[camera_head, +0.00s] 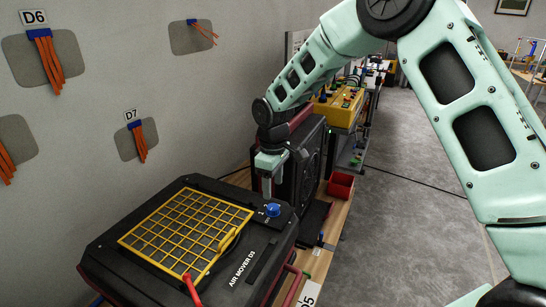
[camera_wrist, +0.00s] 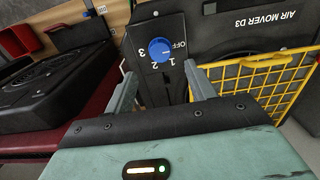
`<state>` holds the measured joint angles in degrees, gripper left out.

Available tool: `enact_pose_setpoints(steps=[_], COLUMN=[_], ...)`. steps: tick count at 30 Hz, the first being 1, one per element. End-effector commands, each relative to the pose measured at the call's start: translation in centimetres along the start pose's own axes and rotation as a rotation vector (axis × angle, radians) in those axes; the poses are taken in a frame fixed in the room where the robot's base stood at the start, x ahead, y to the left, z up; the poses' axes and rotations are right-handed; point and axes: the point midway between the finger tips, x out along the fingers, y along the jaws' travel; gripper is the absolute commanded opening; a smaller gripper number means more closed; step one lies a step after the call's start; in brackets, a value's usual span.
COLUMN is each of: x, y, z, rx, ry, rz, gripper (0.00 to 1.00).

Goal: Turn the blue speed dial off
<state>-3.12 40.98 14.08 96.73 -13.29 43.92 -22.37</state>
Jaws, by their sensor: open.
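The blue speed dial (camera_head: 273,210) sits on the right corner of the black air mover D3 (camera_head: 262,238). In the wrist view the dial (camera_wrist: 161,50) is on a dark panel with OFF, 1, 2 and 3 printed around it. A small pale mark shows on the dial's face, but I cannot tell surely which label it points at. My gripper (camera_head: 267,184) is above and just beyond the dial, pointing down. In the wrist view my gripper (camera_wrist: 163,85) has its fingers apart, with the dial ahead between their lines. The fingers are empty and appear apart from the dial.
A yellow grille (camera_head: 190,230) with a raised handle covers the air mover's top. Another black unit (camera_head: 302,165) stands behind my gripper. A red bin (camera_head: 340,185) and a yellow box (camera_head: 340,105) are further back. The wall is on the left; grey floor (camera_head: 400,220) is open on the right.

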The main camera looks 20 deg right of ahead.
Motion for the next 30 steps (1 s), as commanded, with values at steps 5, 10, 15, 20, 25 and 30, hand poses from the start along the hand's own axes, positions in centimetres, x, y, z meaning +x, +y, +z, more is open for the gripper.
enact_pose_setpoints(steps=[5, 10, 15, 20, 25, 30], x=[-4.3, -7.5, -9.4, -10.0, -10.0, -10.0], y=[0.1, 0.0, 0.0, 0.0, 0.0, 0.0], z=[-0.1, 0.0, 0.0, 0.0, 0.0, 0.0], rx=[0.001, -0.001, 0.0, -0.001, -0.001, -0.001], ry=[0.004, 0.003, 0.001, 0.0, -0.001, -0.001], rz=[0.004, 0.003, 0.0, 0.0, 0.0, 0.0], gripper=[0.55, 0.55, 0.55, 0.55, 0.55, 0.55])
